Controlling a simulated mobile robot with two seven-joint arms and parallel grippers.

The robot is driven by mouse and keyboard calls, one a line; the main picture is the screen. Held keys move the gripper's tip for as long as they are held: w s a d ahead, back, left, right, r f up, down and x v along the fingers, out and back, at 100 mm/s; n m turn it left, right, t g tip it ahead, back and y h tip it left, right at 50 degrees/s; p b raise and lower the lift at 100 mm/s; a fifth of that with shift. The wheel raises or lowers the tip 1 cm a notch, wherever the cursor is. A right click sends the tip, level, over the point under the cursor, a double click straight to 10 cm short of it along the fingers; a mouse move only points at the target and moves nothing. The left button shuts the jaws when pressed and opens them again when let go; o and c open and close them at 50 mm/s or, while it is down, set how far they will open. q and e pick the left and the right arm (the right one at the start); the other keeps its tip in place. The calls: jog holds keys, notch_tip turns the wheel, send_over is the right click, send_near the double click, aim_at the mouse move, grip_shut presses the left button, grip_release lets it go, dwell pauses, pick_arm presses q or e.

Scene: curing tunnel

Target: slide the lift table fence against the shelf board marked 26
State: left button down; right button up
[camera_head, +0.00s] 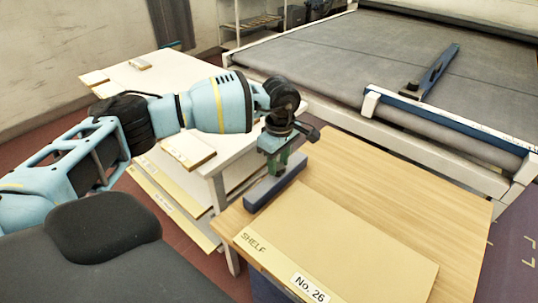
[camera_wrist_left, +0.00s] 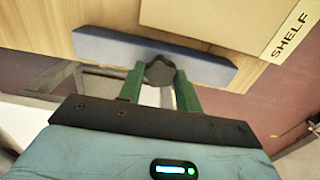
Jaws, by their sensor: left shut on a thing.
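The fence (camera_head: 277,184) is a blue-grey bar on the wooden lift table top (camera_head: 370,165), along its left edge. It also shows in the left wrist view (camera_wrist_left: 105,45). My left gripper (camera_head: 280,164) is shut on the dark knob (camera_wrist_left: 160,72) of the fence, with green fingers on either side of it. The tan shelf board (camera_head: 345,250), labelled "SHELF" and "No. 26", lies flat on the table at the near side. A narrow strip of bare wood separates the fence from the board's near-parallel edge. My right gripper is not in view.
A white rack (camera_head: 215,185) with pale boards stands left of the table. Behind the table is a wide grey conveyor bed (camera_head: 380,60) with a white frame and a blue bar (camera_head: 437,70). The table top right of the fence, beyond the board, is clear.

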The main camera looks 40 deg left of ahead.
pick_arm(q)
jog(key=shift+s+d, duration=0.1)
jog(key=shift+d, duration=0.9)
jog(key=c, duration=1)
grip_release()
jog(key=shift+o, duration=0.2)
jog(key=shift+r, duration=3.9)
